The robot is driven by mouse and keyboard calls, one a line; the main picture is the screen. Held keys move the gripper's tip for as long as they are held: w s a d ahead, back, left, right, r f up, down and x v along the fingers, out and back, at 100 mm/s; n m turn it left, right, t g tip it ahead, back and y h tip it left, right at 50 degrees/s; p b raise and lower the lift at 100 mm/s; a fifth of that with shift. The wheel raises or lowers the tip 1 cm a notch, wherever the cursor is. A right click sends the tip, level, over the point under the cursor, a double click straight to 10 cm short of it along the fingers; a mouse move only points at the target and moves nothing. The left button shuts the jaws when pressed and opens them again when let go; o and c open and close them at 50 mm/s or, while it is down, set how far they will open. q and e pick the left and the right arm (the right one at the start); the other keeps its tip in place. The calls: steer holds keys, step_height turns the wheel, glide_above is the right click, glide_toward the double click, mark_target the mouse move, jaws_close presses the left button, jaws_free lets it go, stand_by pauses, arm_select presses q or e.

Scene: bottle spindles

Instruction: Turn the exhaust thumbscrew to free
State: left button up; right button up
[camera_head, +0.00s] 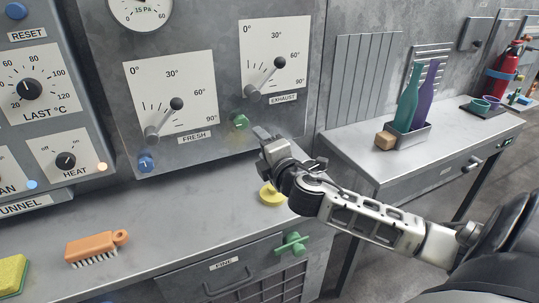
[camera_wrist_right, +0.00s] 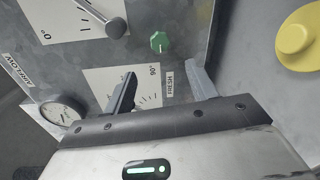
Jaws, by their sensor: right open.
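The green exhaust thumbscrew (camera_head: 240,121) is on the grey panel, below the EXHAUST lever (camera_head: 264,76) and to the right of the FRESH dial. It also shows in the right wrist view (camera_wrist_right: 159,42), beyond the fingertips and roughly between their lines. My right gripper (camera_head: 266,137) is open and empty, a little right of and below the thumbscrew in the head view. It appears apart from the thumbscrew. In the right wrist view its two fingers (camera_wrist_right: 160,70) are spread wide. My left gripper is not in view.
A blue thumbscrew (camera_head: 146,162) is below the FRESH lever (camera_head: 163,121). An orange brush (camera_head: 96,245) lies at left. A tray with bottles (camera_head: 407,138) stands at right. The front bench top is mostly clear.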

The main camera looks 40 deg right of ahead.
steer(key=shift+v, duration=1.75)
steer(key=s+a+f+m+g+y, duration=0.2)
steer(key=s+a+f+m, duration=0.15)
steer(key=f, duration=0.35)
steer(key=s+a+f+m+g+y, duration=0.2)
steer(key=s+a+f, duration=0.15)
steer(key=f, duration=0.45)
steer(key=s+a+f+m+g+y, duration=0.1)
steer(key=s+a+f+m, duration=0.3)
steer(key=s+a, duration=0.1)
steer(key=s+a+f+m+g+y, duration=0.1)
steer(key=s+a+f+m, duration=0.3)
steer(key=a, duration=0.4)
steer(key=shift+s+a+f+m+y, duration=0.35)
steer(key=shift+s+m+y, duration=0.25)
steer(key=shift+s, duration=0.5)
